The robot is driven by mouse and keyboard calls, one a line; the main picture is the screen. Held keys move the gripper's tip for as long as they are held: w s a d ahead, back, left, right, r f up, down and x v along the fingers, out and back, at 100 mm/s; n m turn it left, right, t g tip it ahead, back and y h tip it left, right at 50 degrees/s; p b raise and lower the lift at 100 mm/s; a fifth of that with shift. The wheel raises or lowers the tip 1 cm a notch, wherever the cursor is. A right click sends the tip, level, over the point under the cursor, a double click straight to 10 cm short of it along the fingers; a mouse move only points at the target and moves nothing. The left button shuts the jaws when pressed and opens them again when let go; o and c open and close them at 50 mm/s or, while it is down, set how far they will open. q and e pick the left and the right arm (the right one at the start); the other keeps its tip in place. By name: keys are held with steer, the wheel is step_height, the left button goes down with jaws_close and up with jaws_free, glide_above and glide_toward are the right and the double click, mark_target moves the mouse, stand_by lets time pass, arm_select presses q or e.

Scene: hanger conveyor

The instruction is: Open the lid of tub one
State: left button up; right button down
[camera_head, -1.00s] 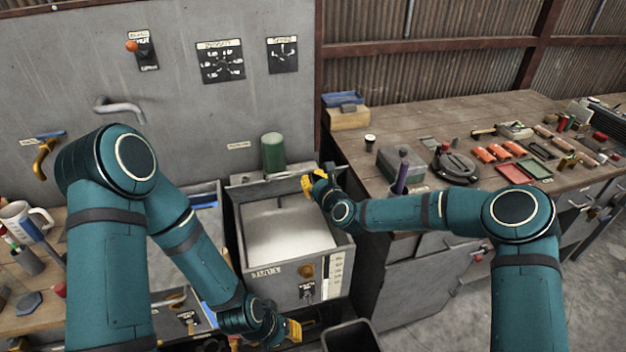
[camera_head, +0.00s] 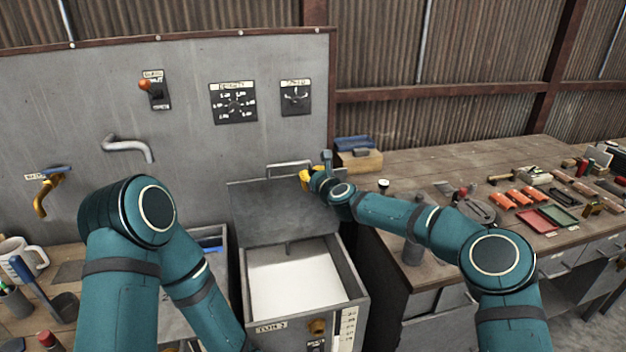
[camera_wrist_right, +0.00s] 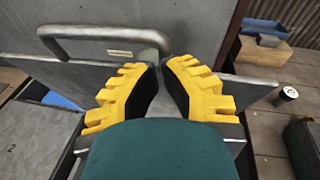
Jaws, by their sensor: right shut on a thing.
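The grey lid (camera_head: 283,212) is raised and slopes up and back over the rear of an open tub (camera_head: 352,296) holding white contents (camera_head: 295,280). The tub's front label is too small to read for sure. The lid's metal bar handle (camera_head: 290,166) stands at its far edge and also shows in the right wrist view (camera_wrist_right: 85,31). My right gripper (camera_head: 306,180), with yellow fingers, is shut on the handle's right end; in the wrist view its fingertips (camera_wrist_right: 166,64) close around it. My left gripper is out of view below; only its arm shows.
A grey control panel (camera_head: 200,130) with dials, a lever and a pipe stands behind. A wooden bench (camera_head: 440,165) with tools is on the right. My left arm covers part of a neighbouring tub on the left. A mug (camera_head: 20,258) stands at far left.

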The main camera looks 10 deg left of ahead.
steer(key=shift+d, duration=0.1)
steer(key=v, duration=1.2)
steer(key=s+d+f+n+g+h+b, duration=0.1)
steer(key=s+f+n+g, duration=0.1)
steer(key=s+f+n, duration=0.45)
steer(key=s+d+f+n+g+b, duration=0.1)
steer(key=s+f+n+g, duration=0.15)
steer(key=f, duration=0.65)
steer(key=s+d+f+n+g+h+b, duration=0.1)
steer(key=s+f+n+g, duration=0.1)
steer(key=s+f+n, duration=0.5)
steer(key=s+d+f+n+g+h, duration=0.1)
steer(key=s+d+f+n+g, duration=0.1)
steer(key=s+d+f+n, duration=0.3)
steer(key=s+d+f+n+g+h+b, duration=0.1)
steer(key=s+d+f+n, duration=0.4)
steer(key=s, duration=0.9)
step_height(320, 180, down, 5)
steer(key=d+g+h, duration=0.1)
steer(key=d+g, duration=0.1)
steer(key=shift+d+r, duration=0.2)
steer(key=shift+d, duration=0.15)
